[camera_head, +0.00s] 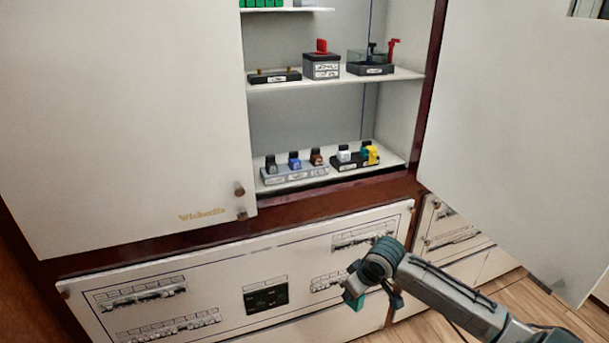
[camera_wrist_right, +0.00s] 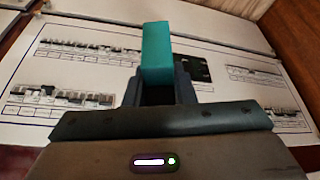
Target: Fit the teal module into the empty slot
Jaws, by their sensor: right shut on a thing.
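The teal module (camera_wrist_right: 157,52) is a plain upright block standing between the fingers of my right gripper (camera_wrist_right: 160,88), which is shut on it. In the head view my right gripper (camera_head: 356,285) is in front of the lower right part of the breaker panel (camera_head: 215,262), and a small bit of the teal module (camera_head: 354,303) shows below it. The panel carries several breaker rows, among them an upper left row (camera_head: 140,291) and an upper right row (camera_head: 364,240). The empty slot cannot be made out in either view. My left gripper is not in view.
Above the panel is an open cabinet with a lower shelf (camera_head: 300,183) holding coloured modules in two trays. A middle shelf (camera_head: 335,79) holds small devices. White doors stand at left (camera_head: 120,110) and right (camera_head: 510,130). A dark display (camera_head: 266,299) sits mid-panel.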

